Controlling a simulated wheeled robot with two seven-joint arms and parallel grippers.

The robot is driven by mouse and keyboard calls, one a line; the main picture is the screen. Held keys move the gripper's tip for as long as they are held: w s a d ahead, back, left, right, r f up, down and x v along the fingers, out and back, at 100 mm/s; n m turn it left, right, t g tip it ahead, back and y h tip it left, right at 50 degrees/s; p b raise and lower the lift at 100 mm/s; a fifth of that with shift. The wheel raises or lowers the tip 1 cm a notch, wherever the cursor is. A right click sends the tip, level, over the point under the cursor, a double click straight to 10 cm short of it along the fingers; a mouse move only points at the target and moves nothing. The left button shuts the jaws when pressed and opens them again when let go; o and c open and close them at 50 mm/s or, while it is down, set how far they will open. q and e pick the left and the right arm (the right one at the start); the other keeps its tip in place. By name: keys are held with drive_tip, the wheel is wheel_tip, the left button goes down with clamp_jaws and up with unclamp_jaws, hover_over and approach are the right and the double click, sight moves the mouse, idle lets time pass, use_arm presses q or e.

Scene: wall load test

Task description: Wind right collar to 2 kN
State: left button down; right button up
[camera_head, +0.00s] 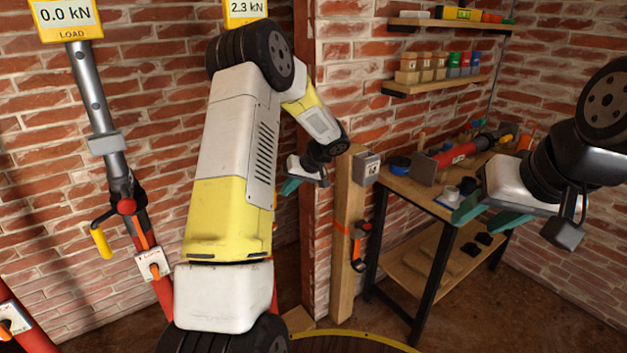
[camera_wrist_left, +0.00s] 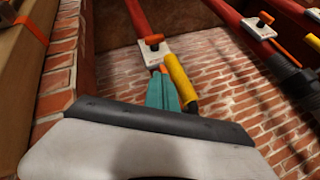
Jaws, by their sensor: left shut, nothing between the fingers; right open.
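The right display (camera_head: 246,8) reads 2.3 kN. My left arm hides most of the prop below it, including its collar. My left gripper (camera_head: 291,186) is shut and empty. In the left wrist view its teal fingers (camera_wrist_left: 163,94) are beside a yellow handle (camera_wrist_left: 181,84), by a red tube with a white plate (camera_wrist_left: 155,54); I cannot tell whether they touch. My right gripper (camera_head: 490,214) is open and empty, in front of the workbench.
A wooden post (camera_head: 349,240) with a grey box (camera_head: 366,168) stands right of my left gripper. A workbench (camera_head: 408,191) holds a red tool (camera_head: 453,154) and small items. Wall shelves (camera_head: 437,84) are above. Another red prop (camera_head: 22,318) is at lower left.

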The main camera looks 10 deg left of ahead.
use_arm(q)
drive_tip(key=shift+s+a, duration=0.25)
drive_tip(key=shift+a, duration=0.25)
drive_tip(key=shift+s+a+m, duration=0.4)
drive_tip(key=shift+s+a, duration=0.15)
drive_tip(key=shift+a, duration=0.1)
